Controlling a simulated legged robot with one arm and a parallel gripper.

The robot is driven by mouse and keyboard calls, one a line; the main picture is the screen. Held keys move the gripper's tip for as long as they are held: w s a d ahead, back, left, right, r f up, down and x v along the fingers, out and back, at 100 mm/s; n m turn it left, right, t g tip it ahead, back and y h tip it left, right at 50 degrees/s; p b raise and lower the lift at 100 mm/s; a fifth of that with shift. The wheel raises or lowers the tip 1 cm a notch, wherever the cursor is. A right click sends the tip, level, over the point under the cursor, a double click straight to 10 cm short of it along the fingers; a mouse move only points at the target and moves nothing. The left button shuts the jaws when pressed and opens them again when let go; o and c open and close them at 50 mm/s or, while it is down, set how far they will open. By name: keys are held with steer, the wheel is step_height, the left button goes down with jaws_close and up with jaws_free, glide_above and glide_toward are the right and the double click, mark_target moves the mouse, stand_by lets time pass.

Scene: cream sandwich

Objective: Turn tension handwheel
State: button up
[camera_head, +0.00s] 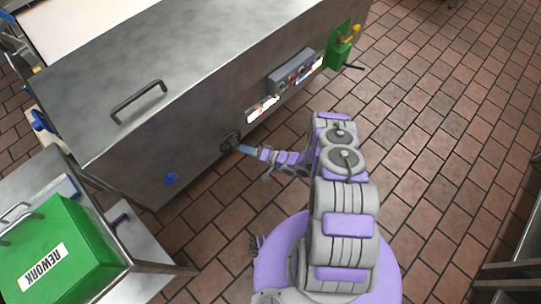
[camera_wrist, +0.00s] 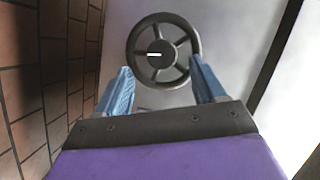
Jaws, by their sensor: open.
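The tension handwheel is a dark, spoked wheel (camera_head: 229,142) on the front side of the metal machine. In the wrist view the handwheel (camera_wrist: 183,72) faces me, with a dark hub carrying a white mark. My gripper (camera_head: 243,149) reaches the handwheel from the right in the head view. In the wrist view my gripper (camera_wrist: 162,75) is open, its two blue fingers apart on either side of the wheel's lower part. I cannot tell whether the fingers touch the rim.
The machine's side (camera_head: 135,180) carries a blue knob (camera_head: 170,179), a control box (camera_head: 291,72) and a green bracket (camera_head: 341,48) with a dark lever. A green REWORK bin (camera_head: 85,235) stands on a metal table at lower left.

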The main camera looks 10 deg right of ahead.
steer(key=p+v, duration=0.1)
steer(key=v, duration=1.1)
steer(key=shift+d, duration=0.25)
steer(key=shift+a+f, duration=0.1)
